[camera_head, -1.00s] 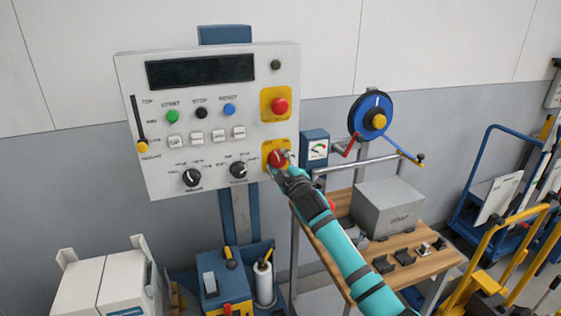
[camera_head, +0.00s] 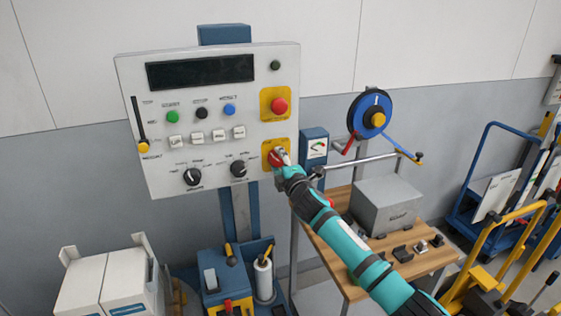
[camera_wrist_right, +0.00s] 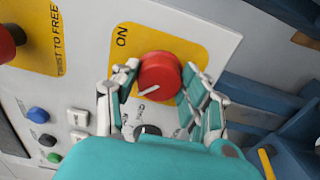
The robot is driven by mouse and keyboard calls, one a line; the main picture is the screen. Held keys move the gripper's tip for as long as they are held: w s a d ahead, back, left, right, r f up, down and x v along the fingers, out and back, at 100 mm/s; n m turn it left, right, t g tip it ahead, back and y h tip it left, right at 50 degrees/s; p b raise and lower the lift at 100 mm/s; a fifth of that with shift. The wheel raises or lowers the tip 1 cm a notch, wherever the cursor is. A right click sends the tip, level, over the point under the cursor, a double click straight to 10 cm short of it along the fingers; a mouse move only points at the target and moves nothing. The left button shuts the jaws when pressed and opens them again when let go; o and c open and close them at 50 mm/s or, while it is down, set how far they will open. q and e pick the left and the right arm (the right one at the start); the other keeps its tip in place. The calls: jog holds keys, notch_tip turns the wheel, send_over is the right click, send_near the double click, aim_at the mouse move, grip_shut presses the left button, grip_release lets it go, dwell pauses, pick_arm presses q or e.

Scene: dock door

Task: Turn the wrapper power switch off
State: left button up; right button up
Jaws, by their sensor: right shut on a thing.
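The wrapper power switch is a red round knob on a yellow plate (camera_head: 267,148) at the lower right of the white control panel (camera_head: 220,148). In the right wrist view the red knob (camera_wrist_right: 160,75) carries a white mark, and "ON" is printed on its plate (camera_wrist_right: 122,40). My right gripper (camera_head: 280,160) is shut on the red knob, with one finger on each side of it in the wrist view (camera_wrist_right: 160,95). The fingers hide part of the knob and plate in the head view. My left gripper is not in view.
A red emergency button (camera_head: 279,106) on its own yellow plate sits just above. Black dials (camera_head: 238,169) are to the left. A wooden bench (camera_head: 340,262) with a grey box (camera_head: 387,203) stands below my arm, and a blue reel (camera_head: 370,116) is to the right.

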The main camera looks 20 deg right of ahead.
jog(key=shift+f, duration=0.15)
jog(key=shift+c, duration=0.2)
jog(key=o, duration=1.2)
jog(key=s, duration=1.2)
jog(key=shift+d, duration=0.15)
